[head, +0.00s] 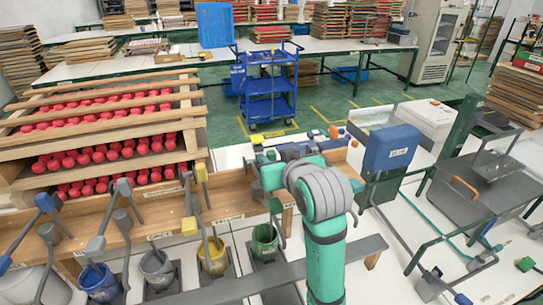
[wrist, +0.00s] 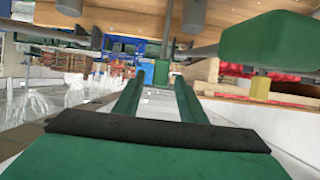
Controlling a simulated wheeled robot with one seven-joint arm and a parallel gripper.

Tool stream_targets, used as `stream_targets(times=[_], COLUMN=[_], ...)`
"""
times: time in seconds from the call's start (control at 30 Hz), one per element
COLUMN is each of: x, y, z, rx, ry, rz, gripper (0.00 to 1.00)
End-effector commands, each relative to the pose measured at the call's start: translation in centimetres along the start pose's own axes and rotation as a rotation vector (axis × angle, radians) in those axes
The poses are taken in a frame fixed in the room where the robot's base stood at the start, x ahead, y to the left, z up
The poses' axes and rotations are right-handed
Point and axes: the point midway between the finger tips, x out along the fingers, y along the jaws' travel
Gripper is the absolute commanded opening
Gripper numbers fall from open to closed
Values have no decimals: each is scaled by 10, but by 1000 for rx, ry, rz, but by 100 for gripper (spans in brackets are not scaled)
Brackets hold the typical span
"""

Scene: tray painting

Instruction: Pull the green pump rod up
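The green pump (head: 264,241) stands at the right end of the row of coloured pumps in the head view, with a green piece (head: 274,206) above it. My gripper (head: 271,177) is over this pump, and my teal wrist hides part of the lever there. In the wrist view, my gripper (wrist: 158,86) has its two green fingers apart. A small green block on a thin rod (wrist: 161,73) shows in the gap, with space on each side; I cannot tell whether it is between the fingertips or beyond them. A large green handle (wrist: 270,42) is close at upper right.
Yellow (head: 213,257), grey (head: 156,268) and blue (head: 99,282) pumps with levers stand to the left. A wooden beam (head: 235,190) runs behind them. A blue box (head: 391,147) stands close on the right. Racks of red items (head: 100,150) are at back left.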

Motion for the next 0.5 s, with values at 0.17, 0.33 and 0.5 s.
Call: stream_targets(times=[0.17,0.33,0.5], x=[20,26,26], y=[-1,-1,-1], z=[0,0,0], rx=[0,0,0], ry=[0,0,1], rz=[-3,-2,-2], gripper=[38,38,38])
